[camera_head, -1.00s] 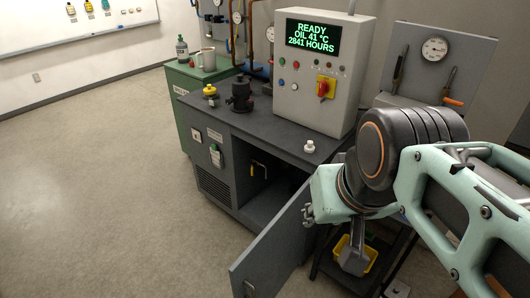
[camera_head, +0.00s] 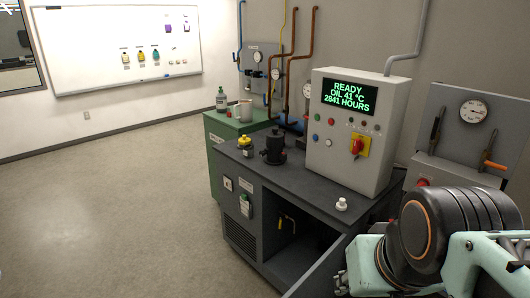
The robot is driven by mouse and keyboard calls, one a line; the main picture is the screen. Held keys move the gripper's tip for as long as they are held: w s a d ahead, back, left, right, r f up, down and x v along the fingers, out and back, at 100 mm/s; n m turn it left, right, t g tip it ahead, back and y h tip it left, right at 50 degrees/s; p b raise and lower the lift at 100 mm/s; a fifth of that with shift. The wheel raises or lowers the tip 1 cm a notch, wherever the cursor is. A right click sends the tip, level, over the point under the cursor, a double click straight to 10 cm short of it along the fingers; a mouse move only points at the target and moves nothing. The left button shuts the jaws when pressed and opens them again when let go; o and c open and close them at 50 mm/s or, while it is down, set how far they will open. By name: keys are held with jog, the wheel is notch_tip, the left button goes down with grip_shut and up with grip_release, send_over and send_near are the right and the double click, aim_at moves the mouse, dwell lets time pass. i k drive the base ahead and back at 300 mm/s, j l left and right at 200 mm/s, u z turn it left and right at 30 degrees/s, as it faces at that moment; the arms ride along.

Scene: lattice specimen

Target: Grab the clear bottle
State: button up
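A small greyish bottle (camera_head: 221,99) with a narrow neck and a label stands upright on the green cabinet (camera_head: 212,126), at its back left. It looks like the clear bottle, but it is too small to be sure. A light-coloured cup (camera_head: 244,110) stands close to its right. My gripper (camera_head: 342,284) is at the bottom, right of centre, in front of the dark workbench and far from the bottle. Its fingers are small and partly cut off, so I cannot tell whether they are open.
The dark workbench (camera_head: 308,186) carries a yellow-topped item (camera_head: 245,146), a black fitting (camera_head: 274,147), a white knob-like part (camera_head: 341,204) and a control box (camera_head: 349,130). Its open door (camera_head: 322,272) sticks out near my gripper. The floor (camera_head: 110,215) at left is clear.

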aim_at(248, 147)
jog(key=i+j, duration=0.1)
jog(key=j, duration=0.4)
jog(key=i+j, duration=0.1)
jog(key=j, duration=0.4)
jog(key=i+j, duration=0.1)
jog(key=j, duration=0.4)
jog(key=i+j, duration=0.15)
jog(key=j, duration=0.2)
jog(key=i+j+z, duration=0.15)
jog(key=j, duration=0.25)
jog(key=i+j, duration=0.25)
jog(key=i+j+z, duration=0.1)
jog(key=i+j, duration=0.15)
jog(key=j, duration=0.2)
jog(key=i+j+z, duration=0.1)
jog(key=i+j, duration=0.7)
jog(key=i, duration=0.85)
jog(key=i+l+u, duration=0.15)
jog(key=u, duration=0.25)
jog(key=l, duration=0.1)
